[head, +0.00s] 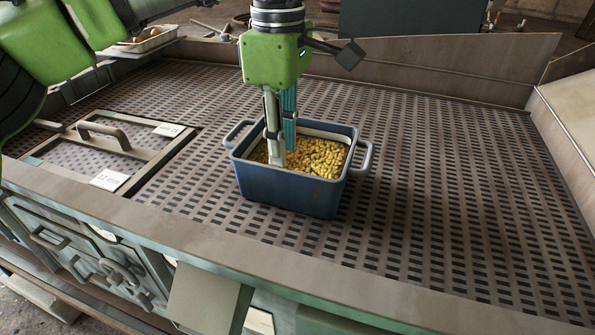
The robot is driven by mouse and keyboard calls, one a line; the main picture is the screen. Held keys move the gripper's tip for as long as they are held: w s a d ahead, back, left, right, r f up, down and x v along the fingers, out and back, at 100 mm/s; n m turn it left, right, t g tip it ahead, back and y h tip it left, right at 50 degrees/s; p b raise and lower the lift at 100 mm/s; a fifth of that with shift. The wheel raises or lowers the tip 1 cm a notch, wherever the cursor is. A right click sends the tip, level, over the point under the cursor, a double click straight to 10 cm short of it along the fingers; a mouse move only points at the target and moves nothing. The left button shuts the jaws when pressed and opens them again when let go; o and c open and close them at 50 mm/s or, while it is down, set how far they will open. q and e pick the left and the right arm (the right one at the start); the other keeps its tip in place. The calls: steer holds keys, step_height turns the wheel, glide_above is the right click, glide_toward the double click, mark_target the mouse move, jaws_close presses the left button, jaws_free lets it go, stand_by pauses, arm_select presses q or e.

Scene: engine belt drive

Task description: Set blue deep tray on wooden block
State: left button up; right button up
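The blue deep tray (290,190) stands upright on the perforated metal table top (440,190), near the middle. It has a loop handle on each side and holds many small yellow pieces (318,157). My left gripper (279,158) points down into the tray from above. Its pale finger and a ribbed teal part beside it reach to the yellow pieces, and their tips are partly hidden. I cannot tell whether the fingers are apart or closed on anything. I cannot make out a wooden block for certain. My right gripper is not in view.
A hatch with a raised handle (103,134) and white labels is at the left of the table. Raised metal walls (420,68) bound the back and right. A small container (147,40) stands at the back left. The table right of the tray is clear.

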mark_target(282, 169)
arm_select(q)
steer(key=f, duration=0.1)
steer(key=f+p, duration=0.1)
steer(key=f, duration=0.3)
steer(key=shift+w+a+f+p, duration=0.2)
steer(key=shift+a+f+p, duration=0.05)
steer(key=shift+p, duration=0.05)
steer(key=shift+f, duration=0.25)
jaws_close()
steer(key=shift+r, duration=0.15)
